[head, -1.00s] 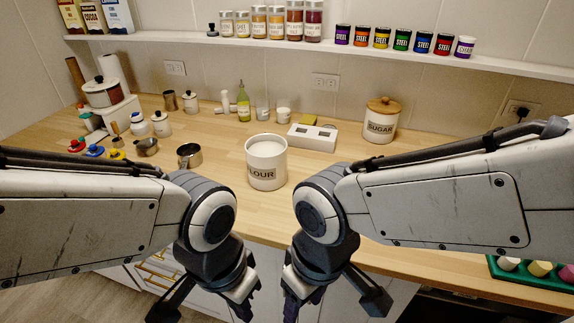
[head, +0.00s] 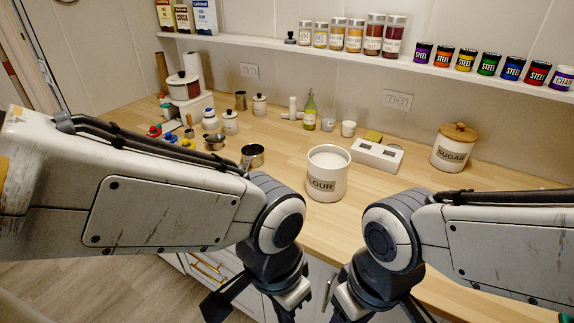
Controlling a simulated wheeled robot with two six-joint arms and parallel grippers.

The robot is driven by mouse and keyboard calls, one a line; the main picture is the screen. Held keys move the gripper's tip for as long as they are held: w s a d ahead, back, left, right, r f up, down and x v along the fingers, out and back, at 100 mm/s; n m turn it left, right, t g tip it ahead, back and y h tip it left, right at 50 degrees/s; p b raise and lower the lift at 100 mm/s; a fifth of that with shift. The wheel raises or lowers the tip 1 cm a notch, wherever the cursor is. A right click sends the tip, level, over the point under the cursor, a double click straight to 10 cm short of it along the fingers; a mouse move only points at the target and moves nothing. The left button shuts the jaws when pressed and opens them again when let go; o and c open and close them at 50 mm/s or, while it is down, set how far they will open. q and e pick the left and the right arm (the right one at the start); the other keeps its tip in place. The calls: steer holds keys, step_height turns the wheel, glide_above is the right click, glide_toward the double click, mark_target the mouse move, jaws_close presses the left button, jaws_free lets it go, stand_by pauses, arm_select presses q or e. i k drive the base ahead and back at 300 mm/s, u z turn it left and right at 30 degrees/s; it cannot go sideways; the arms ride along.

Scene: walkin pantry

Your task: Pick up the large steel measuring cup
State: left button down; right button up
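A steel measuring cup (head: 252,155) stands on the wooden counter, left of the white flour canister; it looks the largest of the steel cups. A smaller steel cup (head: 215,141) is just left of it, and a tall steel vessel (head: 240,100) stands farther back. My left gripper (head: 250,304) and my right gripper (head: 375,306) hang low in front of the counter edge, apart from the cups. Both are cut off by the bottom of the picture, so their fingertips are hidden and I see nothing held.
The open flour canister (head: 327,174) stands near the front edge. Colored small items (head: 170,138) lie at left. Jars line the shelf (head: 400,62) above.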

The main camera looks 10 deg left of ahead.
mark_target(252, 154)
steer(key=u, duration=1.95)
steer(key=i, duration=1.95)
steer(key=z, duration=3.2)
